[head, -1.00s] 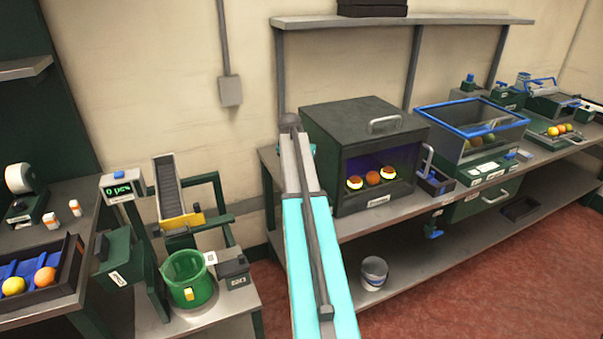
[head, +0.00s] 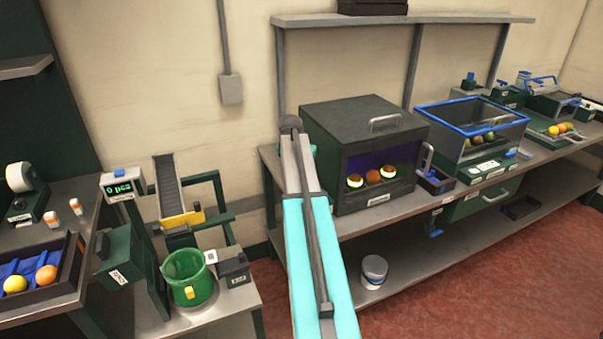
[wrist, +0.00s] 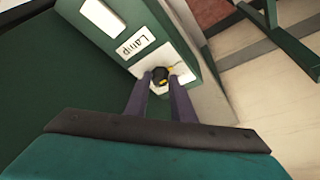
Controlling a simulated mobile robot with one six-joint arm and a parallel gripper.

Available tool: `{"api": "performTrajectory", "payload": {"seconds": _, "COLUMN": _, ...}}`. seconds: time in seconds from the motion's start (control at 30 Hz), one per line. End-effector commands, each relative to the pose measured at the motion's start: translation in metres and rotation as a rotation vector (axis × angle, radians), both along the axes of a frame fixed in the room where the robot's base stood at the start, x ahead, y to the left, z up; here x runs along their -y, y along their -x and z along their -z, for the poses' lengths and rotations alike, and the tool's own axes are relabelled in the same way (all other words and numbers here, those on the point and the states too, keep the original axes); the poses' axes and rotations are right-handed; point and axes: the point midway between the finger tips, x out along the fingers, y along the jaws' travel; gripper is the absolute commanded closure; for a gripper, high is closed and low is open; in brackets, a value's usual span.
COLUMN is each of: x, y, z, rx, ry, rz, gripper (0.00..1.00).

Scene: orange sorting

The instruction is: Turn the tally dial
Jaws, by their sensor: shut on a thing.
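In the wrist view my gripper (wrist: 160,82) has its two dark fingers on either side of a small black knob (wrist: 159,73) with a yellow mark, and is shut on it. The knob sits on a pale panel (wrist: 181,63) of a green housing, just beside a label reading "Lamp" (wrist: 135,46). No tally label shows near it. In the head view a counter display (head: 122,187) at the left reads "0 pcs". My gripper and the knob cannot be made out in the head view, where my arm reaches up the middle.
A dark box (head: 365,118) with lit fruit stands right of my arm on the bench. A blue-rimmed case (head: 472,104) is further right. At the left are a green pail (head: 187,282), a chute (head: 168,185) and a tray (head: 68,270) holding fruit.

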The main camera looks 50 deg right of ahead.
Motion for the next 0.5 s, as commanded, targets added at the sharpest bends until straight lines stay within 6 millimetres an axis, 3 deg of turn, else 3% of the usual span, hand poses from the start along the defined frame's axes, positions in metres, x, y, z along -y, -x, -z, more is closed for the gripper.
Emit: {"api": "performTrajectory", "payload": {"seconds": 0.5, "x": -0.0003, "y": -0.0057, "z": 0.0001, "rx": 0.005, "ry": -0.002, "rz": 0.210, "gripper": 1.00}}
